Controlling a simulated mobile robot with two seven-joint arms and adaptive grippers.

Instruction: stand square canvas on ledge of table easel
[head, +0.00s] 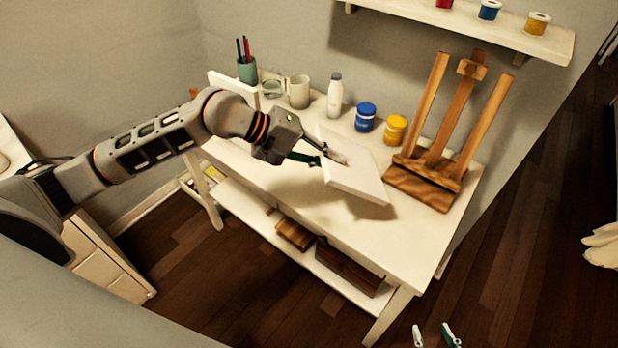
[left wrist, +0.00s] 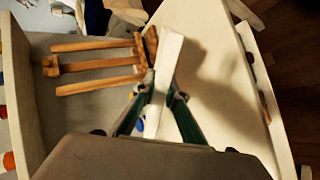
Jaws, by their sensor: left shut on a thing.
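The square canvas (head: 360,180) is white and is held tilted above the table, left of the easel. My left gripper (head: 328,156) is shut on its edge. In the left wrist view the canvas (left wrist: 168,60) shows edge-on between the green fingers of that gripper (left wrist: 160,92). The wooden table easel (head: 462,110) stands at the table's right end, with its ledge (head: 428,172) low at the front. The easel (left wrist: 95,67) also shows in the left wrist view, a little apart from the canvas. My right gripper (head: 434,336) shows only its two fingertips at the bottom edge, apart and empty.
Behind the canvas stand a yellow jar (head: 395,130), a blue jar (head: 365,117), a white bottle (head: 335,95), a mug (head: 299,91) and a green pencil cup (head: 247,70). A wall shelf (head: 520,40) with paint pots hangs above. The table's front right top (head: 400,235) is clear.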

